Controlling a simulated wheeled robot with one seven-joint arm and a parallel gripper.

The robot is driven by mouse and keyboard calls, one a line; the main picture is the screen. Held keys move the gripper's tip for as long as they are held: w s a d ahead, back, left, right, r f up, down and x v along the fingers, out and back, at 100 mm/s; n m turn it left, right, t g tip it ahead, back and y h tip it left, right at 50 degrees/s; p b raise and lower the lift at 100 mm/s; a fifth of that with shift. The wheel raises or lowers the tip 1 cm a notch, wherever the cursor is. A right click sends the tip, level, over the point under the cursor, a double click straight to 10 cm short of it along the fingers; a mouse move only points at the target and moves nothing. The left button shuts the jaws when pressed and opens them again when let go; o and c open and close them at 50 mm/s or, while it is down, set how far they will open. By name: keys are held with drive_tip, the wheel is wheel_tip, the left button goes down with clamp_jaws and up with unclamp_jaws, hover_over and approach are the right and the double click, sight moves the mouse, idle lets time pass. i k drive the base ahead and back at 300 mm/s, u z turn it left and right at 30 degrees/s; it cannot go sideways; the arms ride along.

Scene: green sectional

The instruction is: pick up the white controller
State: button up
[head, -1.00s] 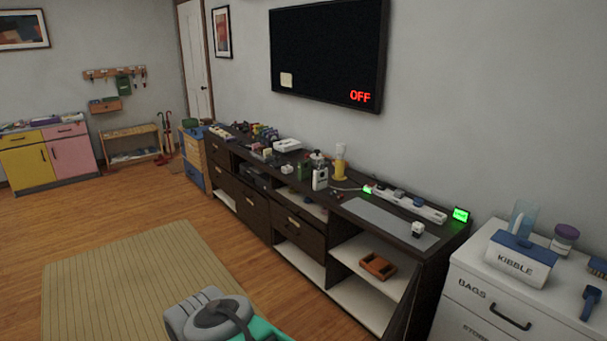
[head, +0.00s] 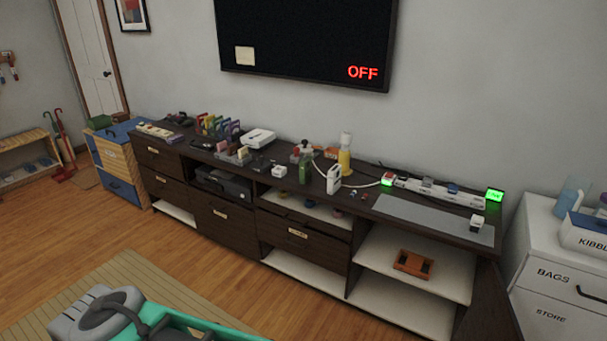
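Several white things lie on the top of the long dark media cabinet, and I cannot tell for sure which is the white controller. A flat white box-like thing (head: 258,137) lies left of the middle. A small white block (head: 279,171) sits near the front edge. A white upright thing (head: 334,179) stands beside a green bottle. A small white cube-like thing (head: 477,222) sits on the grey mat at the right end. My gripper is not in view; only grey and teal parts of my arm show at the bottom left.
The dark cabinet (head: 228,241) runs along the wall under a screen reading OFF (head: 305,40). A power strip (head: 435,193) and a grey mat (head: 425,216) are at its right. A white drawer unit (head: 545,270) stands further right. Wooden floor (head: 205,270) in front is clear.

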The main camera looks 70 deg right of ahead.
sight(334, 175)
drive_tip(key=i, duration=0.35)
drive_tip(key=z, duration=2.55)
drive_tip(key=i, duration=1.5)
drive_tip(key=u, duration=2.05)
